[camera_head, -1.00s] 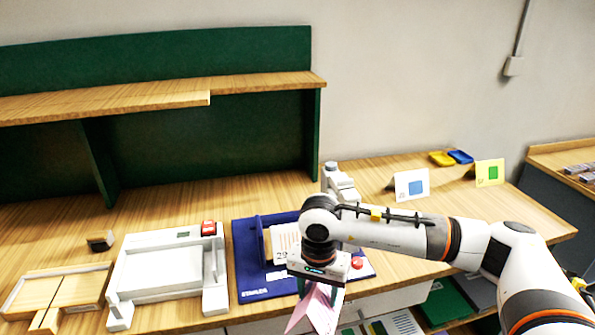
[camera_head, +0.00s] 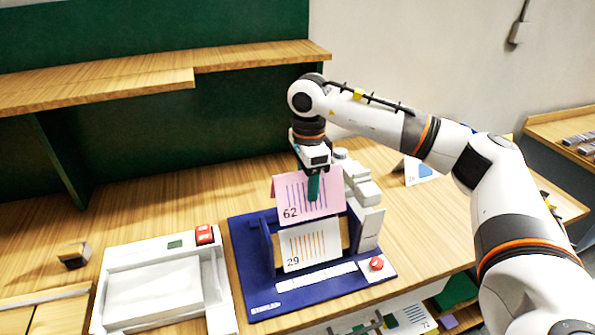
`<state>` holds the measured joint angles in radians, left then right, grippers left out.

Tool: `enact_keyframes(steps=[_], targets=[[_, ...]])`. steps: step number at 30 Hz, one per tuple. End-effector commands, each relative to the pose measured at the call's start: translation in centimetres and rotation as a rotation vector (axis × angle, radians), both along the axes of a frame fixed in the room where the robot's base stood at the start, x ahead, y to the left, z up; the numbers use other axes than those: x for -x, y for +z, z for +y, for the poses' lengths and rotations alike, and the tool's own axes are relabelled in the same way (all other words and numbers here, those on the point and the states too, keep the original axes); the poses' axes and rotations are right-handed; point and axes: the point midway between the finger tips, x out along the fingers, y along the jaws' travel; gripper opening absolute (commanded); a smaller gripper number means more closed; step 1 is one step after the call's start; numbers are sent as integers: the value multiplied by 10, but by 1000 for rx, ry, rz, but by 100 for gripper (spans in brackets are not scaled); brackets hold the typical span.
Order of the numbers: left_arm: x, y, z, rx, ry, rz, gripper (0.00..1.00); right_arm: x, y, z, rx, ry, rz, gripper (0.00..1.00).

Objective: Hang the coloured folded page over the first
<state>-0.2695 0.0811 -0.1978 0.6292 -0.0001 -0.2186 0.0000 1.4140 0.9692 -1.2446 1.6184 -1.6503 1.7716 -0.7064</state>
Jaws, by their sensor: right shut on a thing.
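My right gripper (camera_head: 313,190) is shut on a pink folded page (camera_head: 326,200) marked 62 with coloured stripes. It holds the page upright above the blue stapling device (camera_head: 258,298). A white folded page (camera_head: 307,243) marked 29, with orange stripes, hangs on the device's wooden-coloured bar. The pink page is above and behind the white one in the picture, its lower edge close to the white page's top. I cannot tell whether they touch. My left gripper is not in view.
A white tray device (camera_head: 155,285) with a red button stands left of the blue device. A dark small block (camera_head: 73,256) lies further left. A folded card (camera_head: 418,170) stands at the right, partly behind my arm. Green shelving rises behind.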

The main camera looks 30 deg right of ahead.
Motion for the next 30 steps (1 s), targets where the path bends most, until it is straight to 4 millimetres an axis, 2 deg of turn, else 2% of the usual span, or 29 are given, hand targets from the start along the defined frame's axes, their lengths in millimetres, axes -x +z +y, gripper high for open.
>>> enact_keyframes(steps=[9, 11, 14, 22, 30], targets=[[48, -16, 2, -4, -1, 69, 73, 0, -20, 0, 0, 1, 0, 31], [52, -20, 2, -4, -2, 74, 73, 0, -26, 0, 0, 1, 0, 31], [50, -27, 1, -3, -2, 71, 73, 1, -36, 0, 1, 1, 0, 31], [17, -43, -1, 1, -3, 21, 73, 1, -63, 0, 1, 1, 0, 31], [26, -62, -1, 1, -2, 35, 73, 1, -91, 0, 0, 2, 0, 31]])
